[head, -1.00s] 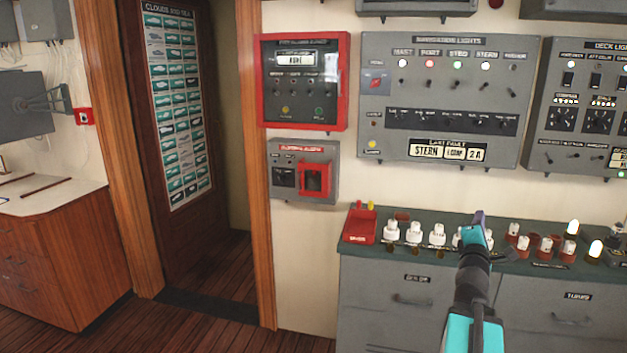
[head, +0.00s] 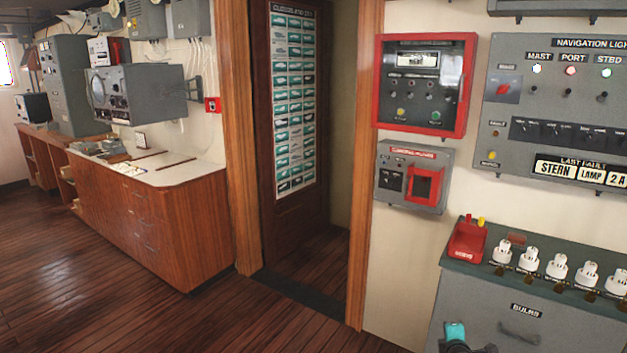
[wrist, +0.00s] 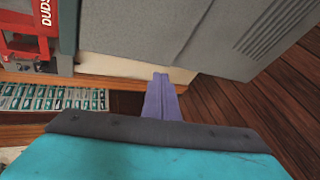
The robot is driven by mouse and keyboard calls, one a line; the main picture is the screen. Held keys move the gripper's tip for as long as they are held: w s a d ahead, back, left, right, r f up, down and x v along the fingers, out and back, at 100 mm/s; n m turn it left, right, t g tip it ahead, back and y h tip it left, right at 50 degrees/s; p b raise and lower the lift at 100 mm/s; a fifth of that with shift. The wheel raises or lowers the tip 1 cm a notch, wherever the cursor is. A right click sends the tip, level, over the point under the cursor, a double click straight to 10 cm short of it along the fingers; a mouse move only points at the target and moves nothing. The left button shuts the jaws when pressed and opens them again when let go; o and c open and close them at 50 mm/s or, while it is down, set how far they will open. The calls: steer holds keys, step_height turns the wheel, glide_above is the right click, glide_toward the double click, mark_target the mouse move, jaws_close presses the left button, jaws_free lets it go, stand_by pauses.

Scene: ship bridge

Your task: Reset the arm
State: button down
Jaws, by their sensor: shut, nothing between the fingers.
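My gripper (wrist: 162,95) shows in the wrist view as purple fingers pressed together, with nothing between them. It points past the grey cabinet front toward the wood floor and door frame. In the head view only a teal and black piece of my arm (head: 456,333) shows at the bottom edge, in front of the bulb cabinet (head: 480,310). The gripper's fingers cannot be made out there.
Several white bulbs (head: 557,267) and a red bin (head: 467,240) stand on the green counter. The red bin, marked DUDS, also shows in the wrist view (wrist: 25,45). A doorway (head: 305,255) is in the middle. Open wood floor (head: 110,290) lies left, before a wooden counter (head: 190,235).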

steer(key=s+a+f+m+g+y, duration=0.1)
steer(key=s+a+f+g+y, duration=0.1)
steer(key=s+a+f, duration=0.5)
steer(key=s+a+f+g+y, duration=0.1)
steer(key=s+a+f+g, duration=0.2)
steer(key=a+f, duration=0.65)
steer(key=s+a+f+m+g+y, duration=0.15)
steer(key=s+a+f, duration=0.25)
steer(key=a+f, duration=0.45)
steer(key=s+a+f+m+g, duration=0.1)
steer(key=s+a+f+g, duration=0.15)
steer(key=s+f, duration=0.4)
steer(key=s+a+f+m+g, duration=0.1)
steer(key=s+f+m+g, duration=0.15)
steer(key=s, duration=0.65)
steer(key=s+d+r+m+g, duration=0.1)
steer(key=s+d+m+g, duration=0.1)
steer(key=s+m+g, duration=0.4)
steer(key=s+m, duration=0.4)
steer(key=s, duration=0.3)
steer(key=shift+d+m, duration=0.2)
steer(key=shift+m, duration=0.1)
steer(key=shift+s+r+h, duration=0.1)
steer(key=shift+h, duration=0.15)
